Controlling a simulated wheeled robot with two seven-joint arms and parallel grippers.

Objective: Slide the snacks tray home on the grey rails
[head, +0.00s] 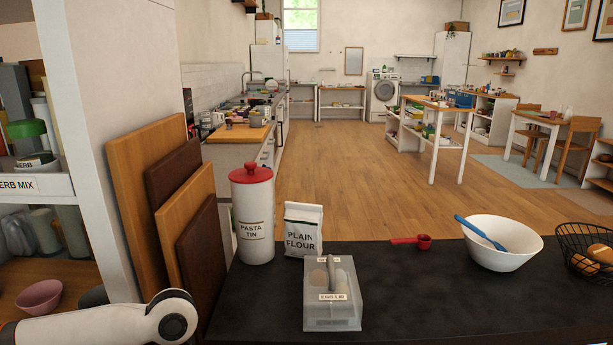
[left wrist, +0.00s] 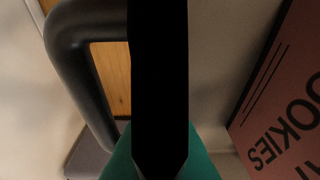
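I cannot make out the snacks tray or the grey rails for certain in either view. In the left wrist view a dark grey looped handle (left wrist: 72,62) stands at the left, with wood showing through its opening. A black upright shape (left wrist: 160,90) fills the middle of that view very close to the camera, and teal parts (left wrist: 203,166) flank its lower end; I cannot tell whether these belong to my left gripper. A reddish box lettered "COOKIES" (left wrist: 285,105) is at the right. In the head view only my left arm shows, at the lower left; both grippers are out of frame.
On the dark counter (head: 440,310) stand a pasta tin (head: 254,225), a flour bag (head: 303,232), an egg box (head: 333,305), a red scoop (head: 412,241), a white bowl (head: 500,246) and a wire basket (head: 588,245). Boards (head: 150,185) lean beside the white shelf (head: 100,130) at left.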

